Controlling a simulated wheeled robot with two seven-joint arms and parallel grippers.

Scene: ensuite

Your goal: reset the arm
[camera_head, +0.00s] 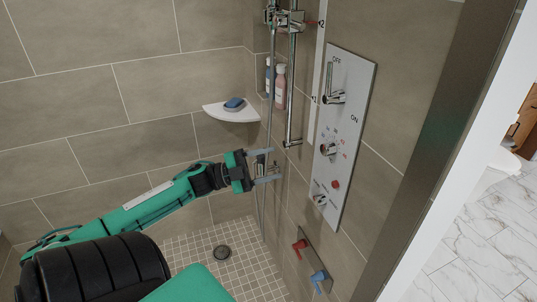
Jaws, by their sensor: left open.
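My left gripper (268,166) is at the end of the green and black left arm (150,200), which comes in from the lower left. Its two grey fingers are apart and point right, toward the tiled wall. They appear near the thin vertical shower hose or rail; I cannot tell whether they touch it. I see nothing clearly held between them. My right gripper is not in view.
A shower control panel (343,140) with a lever and knobs is on the right wall. Below it are a red handle (299,247) and a blue handle (319,278). Bottles (280,87) stand behind the rail. A drain (222,252) is in the floor.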

